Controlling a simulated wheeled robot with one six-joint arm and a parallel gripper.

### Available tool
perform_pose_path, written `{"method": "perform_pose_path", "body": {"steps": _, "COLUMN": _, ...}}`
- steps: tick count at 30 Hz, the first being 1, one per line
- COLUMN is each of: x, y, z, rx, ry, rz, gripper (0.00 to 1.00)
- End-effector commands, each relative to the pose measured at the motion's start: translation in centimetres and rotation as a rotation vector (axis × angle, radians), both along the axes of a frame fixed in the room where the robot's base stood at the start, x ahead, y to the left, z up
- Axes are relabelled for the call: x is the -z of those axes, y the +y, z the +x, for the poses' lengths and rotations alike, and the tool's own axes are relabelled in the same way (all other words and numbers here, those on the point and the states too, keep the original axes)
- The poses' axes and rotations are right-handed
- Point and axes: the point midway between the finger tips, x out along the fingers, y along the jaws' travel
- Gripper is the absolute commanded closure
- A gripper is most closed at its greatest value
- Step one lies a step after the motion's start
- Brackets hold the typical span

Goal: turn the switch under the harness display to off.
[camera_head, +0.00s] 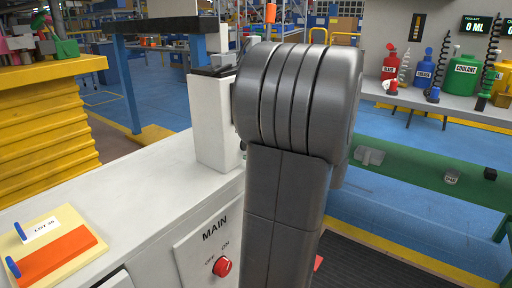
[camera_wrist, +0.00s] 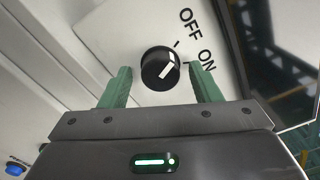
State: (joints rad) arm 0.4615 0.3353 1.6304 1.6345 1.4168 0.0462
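In the wrist view a round black knob (camera_wrist: 160,68) with a white pointer mark sits on a pale panel (camera_wrist: 125,30). The printed words OFF and ON stand to its upper right, with a tick mark by each. I cannot tell clearly which tick the pointer meets. My gripper (camera_wrist: 158,75) is open, with one green finger on each side of the knob and a visible gap at both sides. The harness display is not identifiable in either view. In the head view my arm hides my gripper and the black knob.
A red switch (camera_head: 222,267) marked MAIN, OFF and ON is on the white cabinet (camera_head: 130,185) front, left of my arm.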

Motion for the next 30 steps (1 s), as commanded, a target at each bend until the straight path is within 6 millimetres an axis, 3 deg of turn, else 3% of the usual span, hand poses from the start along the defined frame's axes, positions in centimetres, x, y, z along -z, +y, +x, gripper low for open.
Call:
{"method": "perform_pose_path", "body": {"steps": 8, "x": -0.1, "y": -0.8, "z": -0.4, "rx": 0.004, "ry": 0.001, "rz": 0.001, "gripper": 0.43}}
{"method": "perform_pose_path", "body": {"steps": 24, "x": -0.2, "y": -8.7, "z": -6.2, "rx": 0.004, "ry": 0.001, "rz": 0.001, "gripper": 0.43}}
{"method": "perform_pose_path", "body": {"steps": 30, "x": -0.1, "y": -10.6, "z": -7.6, "rx": 0.002, "ry": 0.001, "rz": 0.001, "gripper": 0.43}}
